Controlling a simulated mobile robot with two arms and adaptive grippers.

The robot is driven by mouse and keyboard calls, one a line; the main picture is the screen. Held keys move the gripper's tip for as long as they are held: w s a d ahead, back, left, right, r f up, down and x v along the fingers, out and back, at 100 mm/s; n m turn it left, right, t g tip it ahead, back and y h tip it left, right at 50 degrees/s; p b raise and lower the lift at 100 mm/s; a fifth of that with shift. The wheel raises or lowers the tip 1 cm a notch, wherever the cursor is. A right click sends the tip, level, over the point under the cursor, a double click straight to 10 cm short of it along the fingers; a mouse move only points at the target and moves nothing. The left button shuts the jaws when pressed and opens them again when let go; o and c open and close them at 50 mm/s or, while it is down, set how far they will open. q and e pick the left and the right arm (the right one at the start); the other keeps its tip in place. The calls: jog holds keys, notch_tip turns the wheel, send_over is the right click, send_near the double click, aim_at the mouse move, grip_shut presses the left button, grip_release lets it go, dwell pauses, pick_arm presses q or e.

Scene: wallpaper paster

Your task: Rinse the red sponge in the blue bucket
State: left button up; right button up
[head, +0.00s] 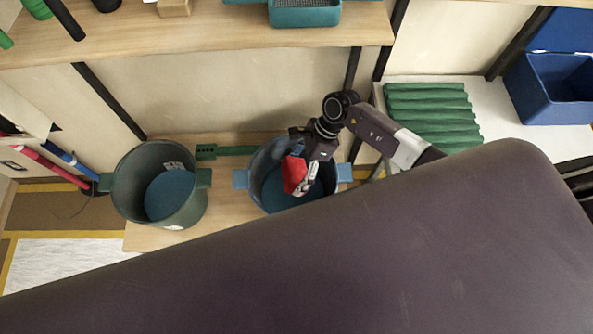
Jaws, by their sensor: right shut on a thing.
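The red sponge (292,174) is held in my right gripper (304,177), which is shut on it. Both are over the opening of the blue bucket (258,178), inside its rim as seen from above. Blue liquid or a blue bottom shows in the bucket below the sponge. I cannot tell whether the sponge touches it. The bucket stands on a low wooden surface and has a side handle on each side. My left gripper is not in view.
A dark green bucket (126,185) with a blue inside stands to the left. A green tool (228,151) lies behind the buckets. Green rolls (430,112) and a blue bin (530,88) are at right. A wooden shelf (215,40) runs above. A large dark surface fills the foreground.

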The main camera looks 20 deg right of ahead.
notch_tip(320, 180, down, 9)
jog(key=b, duration=0.7)
jog(key=shift+r, duration=0.15)
jog(key=shift+s+d, duration=0.15)
dwell(0.5)
jog(key=shift+d, duration=1.5)
jog(key=shift+a, duration=0.1)
jog(key=a, duration=0.6)
jog(key=d, duration=0.6)
dwell(1.5)
